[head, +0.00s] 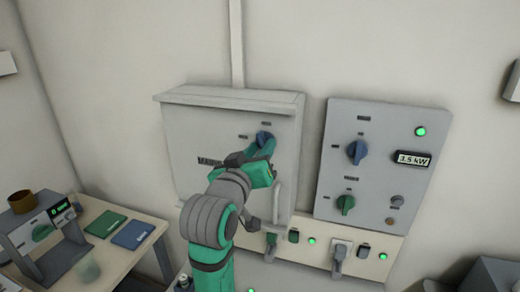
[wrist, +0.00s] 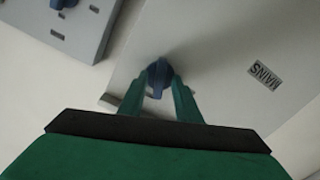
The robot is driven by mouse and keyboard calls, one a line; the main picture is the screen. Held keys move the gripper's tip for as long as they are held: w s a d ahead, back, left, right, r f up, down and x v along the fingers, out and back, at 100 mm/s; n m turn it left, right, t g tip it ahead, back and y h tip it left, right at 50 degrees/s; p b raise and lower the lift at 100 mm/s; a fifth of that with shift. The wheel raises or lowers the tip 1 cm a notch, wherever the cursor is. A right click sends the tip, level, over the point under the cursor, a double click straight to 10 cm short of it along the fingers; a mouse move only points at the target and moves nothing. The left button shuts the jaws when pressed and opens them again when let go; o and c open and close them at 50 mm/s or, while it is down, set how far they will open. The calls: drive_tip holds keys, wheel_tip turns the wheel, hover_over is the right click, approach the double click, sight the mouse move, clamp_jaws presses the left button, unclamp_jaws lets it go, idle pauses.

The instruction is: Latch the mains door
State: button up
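The mains door is the grey front of the wall cabinet (head: 183,141). It also fills much of the wrist view (wrist: 225,45), where a MAINS label (wrist: 264,74) shows. Its blue knob (head: 264,136) is near the door's upper right in the head view. In the wrist view the knob (wrist: 158,88) has its grip bar pointing nearly straight at my gripper. My gripper (wrist: 160,78) is at the knob, one green fingertip on each side. Whether the fingers press on it cannot be told. The door looks flush with the cabinet.
A second grey panel (head: 325,185) with blue and green knobs stands to the right. Sockets and plugs (head: 340,250) line a strip below. A table (head: 125,260) with books is at lower left. A grey bar handle (head: 278,198) is close to my arm.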

clamp_jaws()
drive_tip(key=shift+n, duration=0.3)
drive_tip(key=n, duration=0.9)
drive_tip(key=shift+d+r+n, duration=0.1)
drive_tip(key=shift+n, duration=1.8)
